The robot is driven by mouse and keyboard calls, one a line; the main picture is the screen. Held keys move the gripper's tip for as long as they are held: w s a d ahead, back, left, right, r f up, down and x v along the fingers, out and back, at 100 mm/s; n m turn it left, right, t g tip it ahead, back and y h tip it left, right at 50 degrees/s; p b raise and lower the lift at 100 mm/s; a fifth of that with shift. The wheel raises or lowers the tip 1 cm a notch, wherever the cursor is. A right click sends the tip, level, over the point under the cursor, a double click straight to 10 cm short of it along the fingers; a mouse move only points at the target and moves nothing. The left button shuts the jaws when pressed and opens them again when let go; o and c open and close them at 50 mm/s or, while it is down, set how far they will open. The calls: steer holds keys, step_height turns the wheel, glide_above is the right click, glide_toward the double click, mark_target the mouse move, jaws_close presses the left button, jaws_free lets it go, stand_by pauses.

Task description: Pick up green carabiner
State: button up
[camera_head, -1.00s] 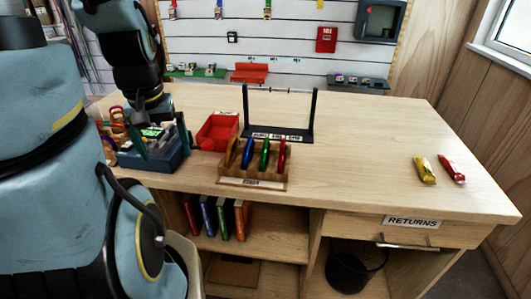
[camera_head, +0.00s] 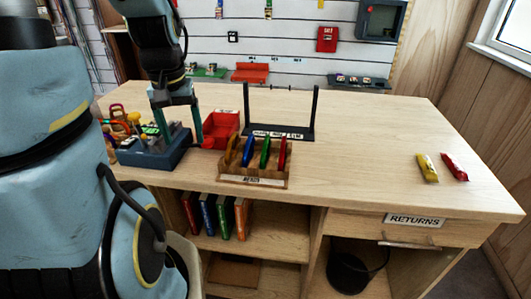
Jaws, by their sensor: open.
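A green carabiner (camera_head: 265,152) stands upright in a wooden rack (camera_head: 253,181) on the table, between a blue one (camera_head: 248,151) and a red one (camera_head: 283,153). My gripper (camera_head: 178,138) points down over the blue-grey box (camera_head: 152,160), left of the rack. Its two fingers are apart, and I see nothing held between them. A small green and white thing (camera_head: 150,129) shows at the box, partly hidden by the left finger.
A red bin (camera_head: 221,126) stands between the box and a black rail stand (camera_head: 281,134). Several colourful items (camera_head: 118,122) lie left of the box. A yellow item (camera_head: 427,168) and a red item (camera_head: 455,167) lie at the right. The table's middle right is clear.

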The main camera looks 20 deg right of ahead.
mark_target(266, 141)
steer(key=shift+m+g, duration=0.3)
steer(key=shift+m, duration=0.6)
steer(key=w+d, duration=0.1)
steer(key=d, duration=0.2)
steer(key=d+b, duration=0.1)
steer(key=d, duration=0.3)
steer(key=w+d+b, duration=0.1)
steer(key=d, duration=0.2)
steer(key=shift+w+d+r, duration=0.2)
steer(key=shift+w+d, duration=0.15)
steer(key=c, duration=0.3)
steer(key=shift+m+g, duration=0.3)
steer(key=shift+m, duration=0.3)
steer(key=d, duration=0.2)
steer(key=d+r+b, duration=0.1)
steer(key=d, duration=0.2)
steer(key=d+r+b, duration=0.1)
steer(key=d, duration=0.2)
steer(key=shift+s+d, duration=0.15)
steer(key=shift+s, duration=0.25)
steer(key=shift+c, duration=0.3)
steer(key=shift+d+f, duration=0.2)
steer(key=shift+d, duration=0.05)
step_height(266, 141, down, 10)
steer(key=p, duration=0.3)
steer(key=shift+s, duration=0.1)
